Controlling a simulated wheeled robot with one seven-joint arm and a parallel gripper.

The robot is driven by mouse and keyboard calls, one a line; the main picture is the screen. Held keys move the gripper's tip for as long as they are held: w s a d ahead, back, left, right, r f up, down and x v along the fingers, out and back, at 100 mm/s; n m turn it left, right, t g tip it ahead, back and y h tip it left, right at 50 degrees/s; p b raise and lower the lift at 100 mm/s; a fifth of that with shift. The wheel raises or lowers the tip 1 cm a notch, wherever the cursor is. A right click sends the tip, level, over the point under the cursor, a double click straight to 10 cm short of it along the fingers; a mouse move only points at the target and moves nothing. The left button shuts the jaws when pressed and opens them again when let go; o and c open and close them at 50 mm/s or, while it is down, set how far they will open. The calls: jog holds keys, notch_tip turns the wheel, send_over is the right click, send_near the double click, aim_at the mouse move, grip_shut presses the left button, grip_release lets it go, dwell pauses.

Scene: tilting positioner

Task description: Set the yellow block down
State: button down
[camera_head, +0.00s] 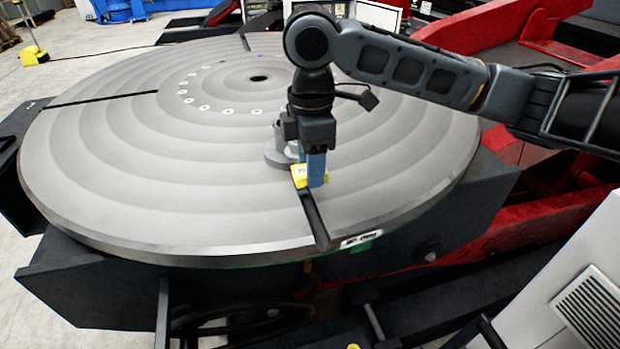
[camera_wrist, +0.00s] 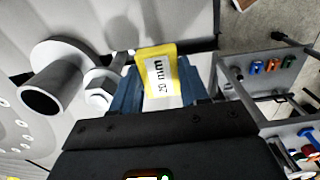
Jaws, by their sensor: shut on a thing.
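The yellow block (camera_head: 298,176) shows beside the blue fingers of my gripper (camera_head: 313,172), low over the near right part of the round grey table (camera_head: 130,190). In the wrist view the block (camera_wrist: 148,62) has a white label reading 20 mm and sits between the two blue fingers of my gripper (camera_wrist: 160,90). The gripper is shut on it. The fingers hide part of the block, and I cannot tell whether its underside touches the table.
A grey flanged cylinder (camera_wrist: 60,80) and a hex-headed part (camera_wrist: 100,88) stand close beside the block. A dark slot (camera_head: 314,218) runs from near the block to the table's rim. The table's left part is clear. A tool rack (camera_wrist: 265,85) shows at right in the wrist view.

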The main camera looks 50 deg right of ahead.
jog(key=shift+f, duration=2.05)
jog(key=shift+f, duration=0.4)
jog(key=shift+a+f, duration=0.1)
jog(key=shift+f, duration=0.1)
jog(key=c, duration=0.8)
grip_release()
jog(key=shift+c, duration=0.2)
